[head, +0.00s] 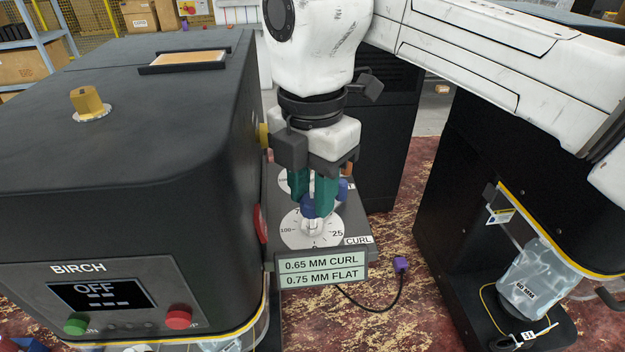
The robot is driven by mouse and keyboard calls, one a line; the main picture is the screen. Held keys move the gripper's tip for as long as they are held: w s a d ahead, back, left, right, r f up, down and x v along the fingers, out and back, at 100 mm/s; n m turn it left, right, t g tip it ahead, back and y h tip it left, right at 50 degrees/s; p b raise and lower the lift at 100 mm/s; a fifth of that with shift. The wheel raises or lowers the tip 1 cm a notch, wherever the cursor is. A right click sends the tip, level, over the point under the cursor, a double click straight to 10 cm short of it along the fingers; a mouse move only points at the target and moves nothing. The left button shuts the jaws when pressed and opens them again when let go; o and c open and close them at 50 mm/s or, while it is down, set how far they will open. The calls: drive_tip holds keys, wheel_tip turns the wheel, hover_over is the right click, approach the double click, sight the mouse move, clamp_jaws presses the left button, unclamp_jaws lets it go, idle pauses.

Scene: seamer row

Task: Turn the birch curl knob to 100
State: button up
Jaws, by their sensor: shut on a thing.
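The birch machine (105,170) is the large black housing on the left, with a panel reading BIRCH and a screen (102,296) showing OFF. On a dark shelf at its right side lies the white curl dial (293,238), labelled CURL, with the marks 100, 25 and 0 legible and another partly covered.
A second dial (284,186) lies behind, partly hidden by my fingers. A sign (320,270) reads 0.65 MM CURL, 0.75 MM FLAT. A green button (76,324) and red button (178,317) sit on the panel. Another black machine (470,190) stands right.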

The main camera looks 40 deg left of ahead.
drive_tip(key=n+p, duration=0.1)
drive_tip(key=n, duration=0.3)
drive_tip(key=shift+r+n, duration=0.1)
drive_tip(key=shift+n, duration=0.2)
drive_tip(key=n+p, duration=0.1)
drive_tip(key=n, duration=0.3)
drive_tip(key=shift+n, duration=0.3)
drive_tip(key=n+p, duration=0.1)
drive_tip(key=n, duration=0.3)
drive_tip(key=shift+n, duration=0.3)
drive_tip(key=shift+n+p, duration=0.3)
drive_tip(key=shift+n, duration=1.9)
drive_tip(key=o, duration=1.1)
drive_tip(key=shift+c, duration=0.2)
